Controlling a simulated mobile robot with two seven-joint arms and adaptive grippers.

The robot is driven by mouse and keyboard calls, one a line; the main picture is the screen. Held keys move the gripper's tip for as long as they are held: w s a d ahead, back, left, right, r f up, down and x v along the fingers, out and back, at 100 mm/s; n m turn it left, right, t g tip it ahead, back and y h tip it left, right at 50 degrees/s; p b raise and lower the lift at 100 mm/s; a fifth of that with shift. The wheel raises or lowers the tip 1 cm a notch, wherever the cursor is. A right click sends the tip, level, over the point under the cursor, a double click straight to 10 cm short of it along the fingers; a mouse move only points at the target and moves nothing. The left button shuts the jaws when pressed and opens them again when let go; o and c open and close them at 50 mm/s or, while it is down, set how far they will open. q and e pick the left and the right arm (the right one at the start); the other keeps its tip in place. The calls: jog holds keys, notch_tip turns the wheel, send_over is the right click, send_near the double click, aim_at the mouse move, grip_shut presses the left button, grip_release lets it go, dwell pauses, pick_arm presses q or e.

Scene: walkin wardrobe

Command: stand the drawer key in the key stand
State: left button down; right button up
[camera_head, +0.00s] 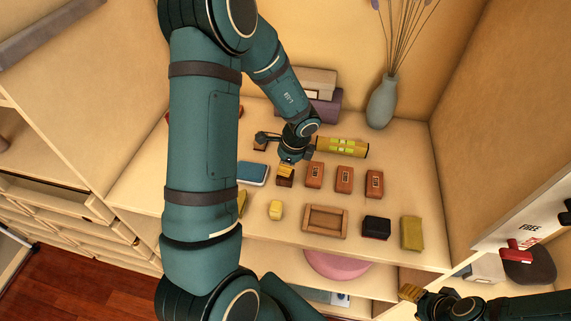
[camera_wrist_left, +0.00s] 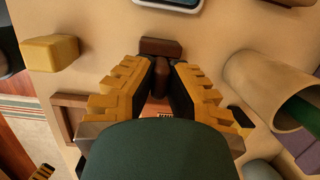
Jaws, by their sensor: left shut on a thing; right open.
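My left gripper (camera_head: 286,168) is low over the wooden shelf top, at the left end of a row of small brown blocks. In the left wrist view its yellow ribbed fingers (camera_wrist_left: 160,85) are shut on a dark brown piece (camera_wrist_left: 160,76). A wider dark brown block (camera_wrist_left: 160,47) shows just beyond the fingertips, and in the head view as a dark block (camera_head: 285,181) under them. I cannot tell which of these is the drawer key and which the key stand, or whether they touch. My right gripper (camera_head: 428,297) is open, low at the right, away from the shelf objects.
Orange-brown labelled blocks (camera_head: 344,179) stand right of my left gripper. A blue-edged phone (camera_head: 253,174), yellow cube (camera_head: 276,210), wooden tray (camera_head: 341,232), black box (camera_head: 376,227), olive box (camera_head: 411,233), yellow-green tube (camera_head: 342,148) and grey vase (camera_head: 382,103) surround them.

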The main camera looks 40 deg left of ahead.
pick_arm(q)
jog(key=shift+f, duration=0.45)
jog(key=c, duration=1.1)
grip_release()
jog(key=shift+o, duration=0.2)
jog(key=shift+r, duration=0.1)
jog(key=s+v, duration=0.1)
jog(key=v, duration=1.1)
jog(key=shift+w, duration=0.45)
